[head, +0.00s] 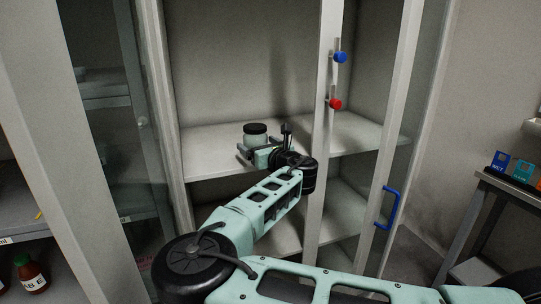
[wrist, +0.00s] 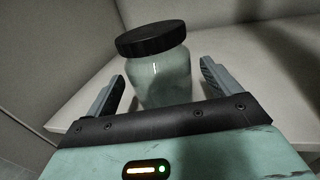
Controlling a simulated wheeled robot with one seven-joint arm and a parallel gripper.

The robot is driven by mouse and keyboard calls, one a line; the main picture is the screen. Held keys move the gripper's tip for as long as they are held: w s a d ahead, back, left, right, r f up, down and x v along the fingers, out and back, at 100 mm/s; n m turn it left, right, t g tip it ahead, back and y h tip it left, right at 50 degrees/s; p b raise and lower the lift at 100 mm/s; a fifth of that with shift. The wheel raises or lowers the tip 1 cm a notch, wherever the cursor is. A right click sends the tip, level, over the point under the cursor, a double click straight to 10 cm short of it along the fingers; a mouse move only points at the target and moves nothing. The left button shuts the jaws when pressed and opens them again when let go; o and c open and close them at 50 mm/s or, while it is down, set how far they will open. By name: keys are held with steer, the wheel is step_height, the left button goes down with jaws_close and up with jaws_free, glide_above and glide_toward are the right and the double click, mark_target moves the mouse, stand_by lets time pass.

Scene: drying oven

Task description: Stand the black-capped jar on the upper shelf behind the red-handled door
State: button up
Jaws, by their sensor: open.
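The black-capped jar (head: 256,136) has a pale, cloudy body and stands on the upper shelf (head: 207,157) of the open cabinet bay. In the wrist view the jar (wrist: 165,82) is between my gripper's two spread fingers, with a gap on each side; its base is hidden behind the gripper body. My gripper (head: 265,144) is open, over the front of the shelf. The red handle (head: 335,103) is a knob on an upright door frame (head: 325,140) to the right of the jar.
A blue knob (head: 340,57) sits above the red one, and a blue pull handle (head: 388,208) is lower right. A glass panel (head: 120,130) stands at the left. A bottle (head: 30,272) is at lower left. A side table (head: 510,188) holds coloured boxes at right.

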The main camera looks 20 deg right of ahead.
steer(key=s+d+b, duration=0.2)
steer(key=s, duration=0.7)
steer(key=s+d+f+m+g+h, duration=0.3)
steer(key=d+f+m+h, duration=0.4)
steer(key=d+f+m, duration=0.5)
steer(key=s+a+f+m+g, duration=0.3)
steer(key=s+f+m+g, duration=0.4)
steer(key=m, duration=0.4)
steer(key=s+a+r+m+g+y, duration=0.1)
steer(key=s+a+m+g+y, duration=0.15)
steer(key=s+a, duration=0.45)
steer(key=s+a+r+m+g+y, duration=0.1)
steer(key=s+a+r+m+g, duration=0.15)
steer(key=s+a, duration=0.4)
steer(key=s+a+r+m+g, duration=0.1)
steer(key=s+a+r, duration=0.2)
steer(key=s+r, duration=0.2)
steer(key=s+a+r+m+g, duration=0.1)
steer(key=s+a+r, duration=0.2)
steer(key=s+r, duration=0.3)
steer(key=s, duration=0.5)
steer(key=shift+r+m+g+y, duration=0.25)
steer(key=shift+m+g+y, duration=0.05)
steer(key=shift+y, duration=0.05)
